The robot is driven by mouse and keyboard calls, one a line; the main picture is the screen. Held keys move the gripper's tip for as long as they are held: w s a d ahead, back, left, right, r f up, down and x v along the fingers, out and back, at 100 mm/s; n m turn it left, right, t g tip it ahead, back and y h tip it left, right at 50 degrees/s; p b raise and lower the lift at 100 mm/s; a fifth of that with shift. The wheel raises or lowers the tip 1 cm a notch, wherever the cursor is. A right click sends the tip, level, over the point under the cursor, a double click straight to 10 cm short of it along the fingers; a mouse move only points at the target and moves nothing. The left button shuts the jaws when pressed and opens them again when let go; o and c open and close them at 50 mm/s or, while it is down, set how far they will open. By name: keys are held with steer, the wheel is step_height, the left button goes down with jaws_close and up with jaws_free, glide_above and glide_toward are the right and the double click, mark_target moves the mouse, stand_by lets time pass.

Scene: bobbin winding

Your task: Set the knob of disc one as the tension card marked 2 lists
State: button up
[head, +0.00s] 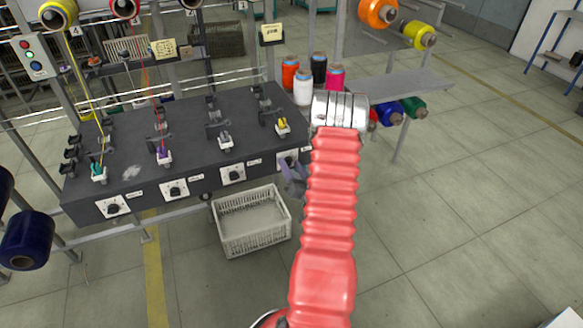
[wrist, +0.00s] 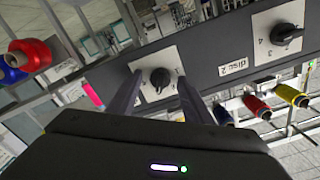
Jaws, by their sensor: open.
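The knob at the right end of the dark bench front, a black knob (wrist: 160,78) on a white dial plate (wrist: 148,92), sits between the fingertips in the wrist view. My gripper (wrist: 157,88) is open, one finger on each side of the knob; I cannot tell whether they touch it. In the head view my gripper (head: 292,182) is at that end plate (head: 287,157), partly covering it. The neighbouring knob (wrist: 286,34) has a label reading disc 2 (wrist: 232,67). Two yellow cards, one left (head: 164,48) and one right (head: 272,33), hang above; their writing is too small to read.
Other dials (head: 112,206) line the bench front (head: 85,210). A white crate (head: 250,222) stands on the floor below.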

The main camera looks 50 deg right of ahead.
steer(key=shift+c, duration=0.6)
steer(key=c, duration=0.9)
steer(key=shift+c, duration=0.2)
steer(key=shift+n, duration=0.3)
steer(key=n, duration=1.1)
steer(key=o, duration=1.1)
steer(key=shift+c, duration=0.2)
